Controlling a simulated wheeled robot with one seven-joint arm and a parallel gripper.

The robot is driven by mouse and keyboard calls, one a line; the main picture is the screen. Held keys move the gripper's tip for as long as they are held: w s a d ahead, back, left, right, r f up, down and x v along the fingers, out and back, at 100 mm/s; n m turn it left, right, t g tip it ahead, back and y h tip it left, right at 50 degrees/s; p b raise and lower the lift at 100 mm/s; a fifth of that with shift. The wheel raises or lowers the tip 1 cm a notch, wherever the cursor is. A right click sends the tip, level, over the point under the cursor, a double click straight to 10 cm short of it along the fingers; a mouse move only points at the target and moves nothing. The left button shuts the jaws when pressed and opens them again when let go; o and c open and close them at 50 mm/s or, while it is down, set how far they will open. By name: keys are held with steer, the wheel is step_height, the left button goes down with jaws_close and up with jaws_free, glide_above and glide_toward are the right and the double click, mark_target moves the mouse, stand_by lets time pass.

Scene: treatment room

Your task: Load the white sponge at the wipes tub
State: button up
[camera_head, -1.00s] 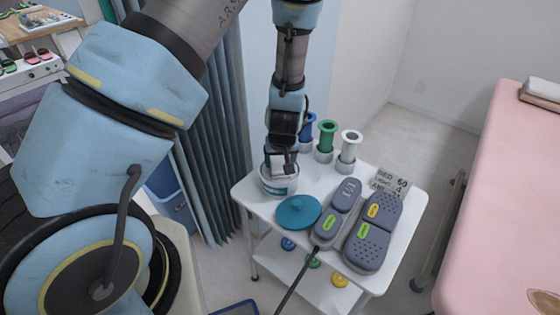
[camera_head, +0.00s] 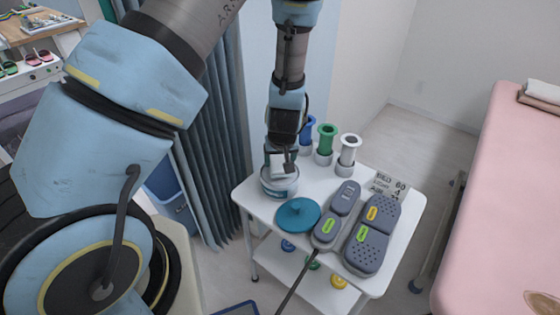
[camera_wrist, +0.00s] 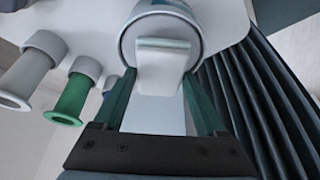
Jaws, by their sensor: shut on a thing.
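The wipes tub (camera_head: 279,187) is a round white tub with a teal label at the back left corner of the white trolley. My gripper (camera_head: 281,160) is over its open mouth, pointing down. It is shut on the white sponge (camera_head: 277,162), a pale block partly hidden by the fingers. In the wrist view the sponge (camera_wrist: 158,100) sits between my two dark green fingers (camera_wrist: 161,80), with its far end in front of the tub (camera_wrist: 203,40). I cannot tell whether the sponge's lower end is still inside the rim.
A teal lid (camera_head: 298,215) lies beside the tub. Grey handsets (camera_head: 368,245) fill the trolley's right side. Blue, green (camera_head: 326,141) and white (camera_head: 348,152) spools stand along the back. A curtain (camera_head: 215,150) hangs at the left; a pink bed (camera_head: 505,190) is at the right.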

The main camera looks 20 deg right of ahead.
mark_target(280, 163)
steer(key=shift+r+p, duration=1.75)
steer(key=shift+r, duration=0.85)
